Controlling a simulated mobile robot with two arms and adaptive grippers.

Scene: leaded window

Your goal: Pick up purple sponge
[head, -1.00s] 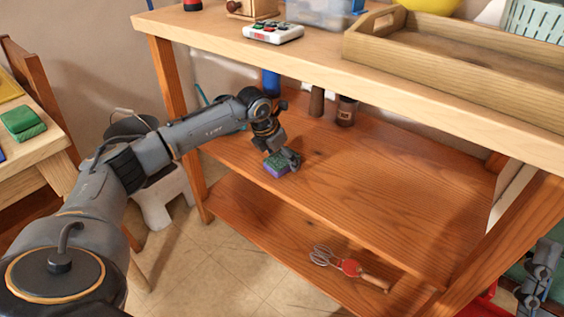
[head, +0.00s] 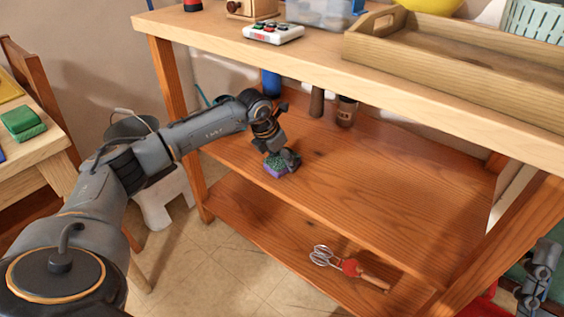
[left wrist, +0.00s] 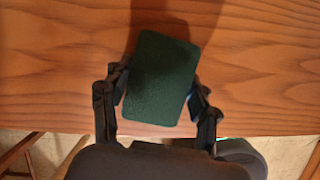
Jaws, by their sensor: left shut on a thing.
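The purple sponge (head: 278,170) has a green scouring top and purple sides, and it is on the middle shelf (head: 340,190) near its front left. My left gripper (head: 282,160) is over it with its fingers at the sponge's sides, shut on it. In the left wrist view the sponge (left wrist: 162,77) shows its dark green face between the two fingers of my left gripper (left wrist: 158,95). I cannot tell whether the sponge is clear of the shelf. Part of my right arm (head: 538,280) shows at the lower right edge; its fingers cannot be made out.
The tabletop (head: 330,60) overhangs the shelf, with a wooden tray (head: 450,70) and a game controller (head: 272,32) on it. A dark jar (head: 346,111) and a blue cylinder (head: 271,83) stand at the shelf's back. The middle shelf's right part is clear.

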